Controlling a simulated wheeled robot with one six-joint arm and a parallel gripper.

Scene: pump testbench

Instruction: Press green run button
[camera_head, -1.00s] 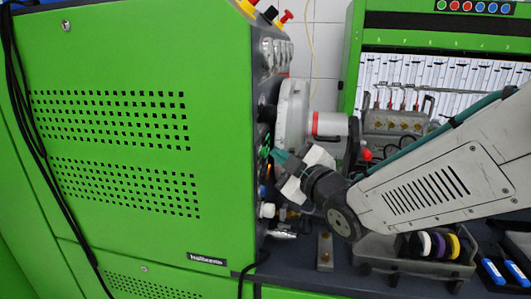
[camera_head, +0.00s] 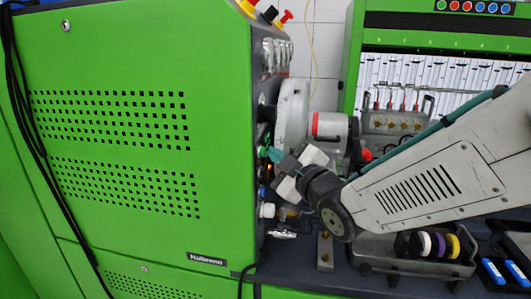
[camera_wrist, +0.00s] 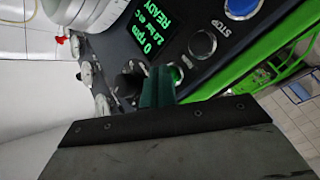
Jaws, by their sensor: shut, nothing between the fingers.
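My gripper (camera_head: 273,154) has dark green fingers, shut and empty, pointing at the control panel on the right-hand side of the green cabinet (camera_head: 120,60). In the wrist view the gripper (camera_wrist: 158,90) is close in front of the dark panel. The green button (camera_wrist: 176,75) shows just to the right of the fingertips, partly hidden by them. I cannot tell whether the fingers touch it. In the head view the panel is seen nearly edge-on, so the button is hard to make out there.
The panel has a lit display (camera_wrist: 152,32) reading READY, a silver button (camera_wrist: 202,44) and a blue button (camera_wrist: 241,8) near the STOP label. A dark knob (camera_wrist: 130,82) sits left of the fingers. A grey tray (camera_head: 400,262) with coloured rings stands on the bench.

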